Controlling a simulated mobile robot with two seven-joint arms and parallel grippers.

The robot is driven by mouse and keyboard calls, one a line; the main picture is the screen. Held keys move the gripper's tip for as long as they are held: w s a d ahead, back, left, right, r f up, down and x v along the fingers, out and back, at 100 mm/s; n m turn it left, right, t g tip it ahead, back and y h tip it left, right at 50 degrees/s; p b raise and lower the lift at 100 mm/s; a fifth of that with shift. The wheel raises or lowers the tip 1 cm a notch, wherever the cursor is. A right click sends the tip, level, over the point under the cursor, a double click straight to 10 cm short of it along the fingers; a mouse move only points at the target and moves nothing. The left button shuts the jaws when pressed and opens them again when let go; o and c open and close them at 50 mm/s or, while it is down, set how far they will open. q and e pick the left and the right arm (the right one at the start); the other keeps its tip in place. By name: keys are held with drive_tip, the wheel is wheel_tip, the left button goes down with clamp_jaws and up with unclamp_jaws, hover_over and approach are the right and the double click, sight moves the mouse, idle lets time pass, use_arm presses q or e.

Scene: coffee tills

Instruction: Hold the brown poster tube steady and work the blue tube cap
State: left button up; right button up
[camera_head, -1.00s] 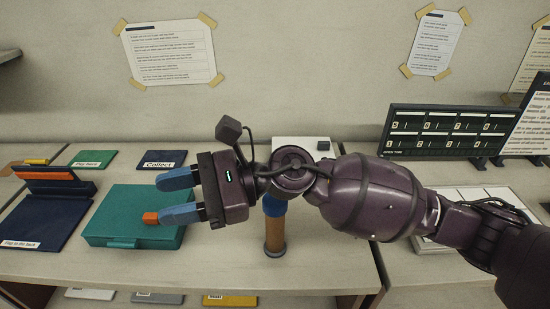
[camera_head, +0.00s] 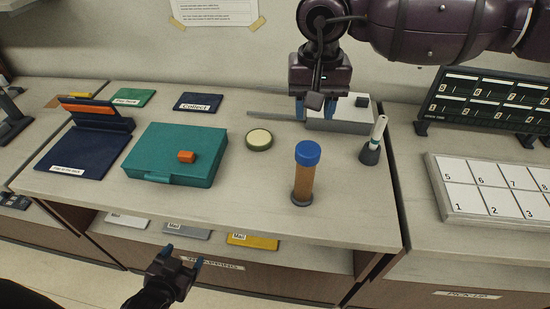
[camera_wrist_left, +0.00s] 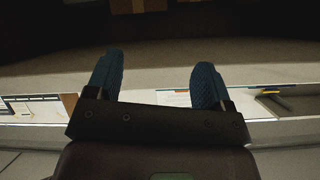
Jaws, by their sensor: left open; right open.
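The brown poster tube (camera_head: 303,184) stands upright on the counter in the head view, with its base in a dark round foot. The blue tube cap (camera_head: 308,153) sits on its top end. My right gripper (camera_head: 322,110) is above and behind the tube, pointing down, open and empty, apart from the cap. My left gripper (camera_head: 187,262) is low in front of the counter's front edge, open and empty. Its two blue fingers (camera_wrist_left: 158,82) show spread with nothing between them in the left wrist view.
A round green-rimmed disc (camera_head: 259,139) lies behind. A marker in a holder (camera_head: 370,153) stands to the right. A grey box (camera_head: 345,118) is behind. Bare counter surrounds the tube.

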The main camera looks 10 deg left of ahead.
use_arm(q)
drive_tip(key=w+d+r+m+t+h, duration=0.2)
drive_tip(key=d+r+m+h, duration=0.2)
drive_tip(key=d+r+m, duration=0.4)
drive_tip(key=w+d+r+m+t+h, duration=0.35)
drive_tip(key=r+m, duration=0.25)
drive_tip(key=m, duration=0.4)
drive_tip(key=m+g+h, duration=0.8)
drive_tip(key=m+g, duration=0.1)
drive_tip(key=m, duration=1.6)
approach(302, 181)
drive_tip(key=shift+w+a+f+t, duration=0.15)
drive_tip(key=shift+w+a+f, duration=0.1)
drive_tip(key=shift+f, duration=0.25)
drive_tip(key=shift+w+a+f+t, duration=0.1)
drive_tip(key=shift+w+f, duration=0.15)
drive_tip(key=shift+f, duration=0.25)
drive_tip(key=shift+w+f+m+g, duration=0.15)
drive_tip(key=shift+m+g, duration=0.1)
drive_tip(key=shift+m, duration=0.3)
drive_tip(key=shift+w+m+g, duration=0.2)
drive_tip(key=shift+m+g, duration=0.05)
drive_tip(key=shift+m, duration=0.3)
drive_tip(key=shift+w+d+m+h, duration=0.25)
drive_tip(key=shift+w+d+m, duration=0.05)
drive_tip(key=x, duration=0.9)
drive_tip(key=shift+w+d+f, duration=0.1)
drive_tip(key=shift+w+d, duration=0.05)
drive_tip(key=shift+d, duration=0.25)
drive_tip(key=c, duration=1.3)
